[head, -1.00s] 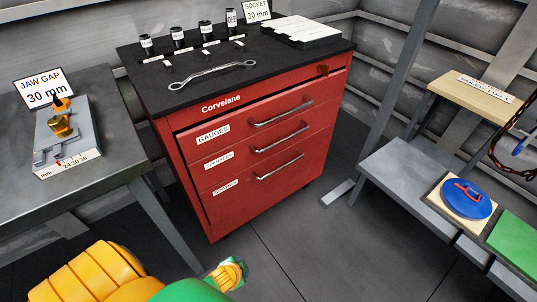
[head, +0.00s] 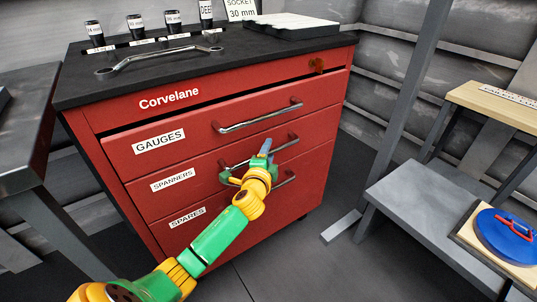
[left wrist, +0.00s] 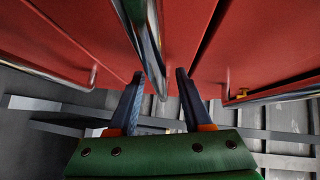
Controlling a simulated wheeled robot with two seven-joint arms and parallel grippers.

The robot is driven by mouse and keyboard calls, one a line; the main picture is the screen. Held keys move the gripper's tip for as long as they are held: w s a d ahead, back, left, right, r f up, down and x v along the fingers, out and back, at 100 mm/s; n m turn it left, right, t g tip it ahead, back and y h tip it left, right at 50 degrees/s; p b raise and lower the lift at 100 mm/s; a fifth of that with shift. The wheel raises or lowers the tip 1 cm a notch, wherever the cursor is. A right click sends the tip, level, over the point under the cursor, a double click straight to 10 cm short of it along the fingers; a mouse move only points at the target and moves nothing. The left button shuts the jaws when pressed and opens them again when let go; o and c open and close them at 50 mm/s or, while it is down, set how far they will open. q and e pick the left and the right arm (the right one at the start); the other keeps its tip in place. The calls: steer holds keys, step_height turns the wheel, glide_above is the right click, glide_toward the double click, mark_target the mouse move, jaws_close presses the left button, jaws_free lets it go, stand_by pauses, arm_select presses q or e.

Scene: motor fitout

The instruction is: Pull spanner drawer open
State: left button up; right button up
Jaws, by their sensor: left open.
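The red cabinet marked Corvelane (head: 170,98) has three drawers. The middle one is the spanner drawer (head: 200,190), labelled SPANNERS (head: 173,180); it looks closed, its front in line with the others. Its metal bar handle (head: 291,142) is partly hidden behind my gripper. My left gripper (head: 262,155) is at this handle with its fingers apart. In the left wrist view, the handle (left wrist: 151,45) runs between the two open fingers (left wrist: 163,78), near their tips; I cannot tell whether either finger touches it. My right gripper is not in view.
The gauges drawer handle (head: 262,116) is just above my gripper, and the spares drawer handle (head: 288,180) just below. A large spanner (head: 160,60) and labelled sockets (head: 134,27) are on the cabinet top. A grey bench (head: 395,200) stands at right.

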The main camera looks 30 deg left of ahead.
arm_select(q)
jaws_close()
stand_by(1.3)
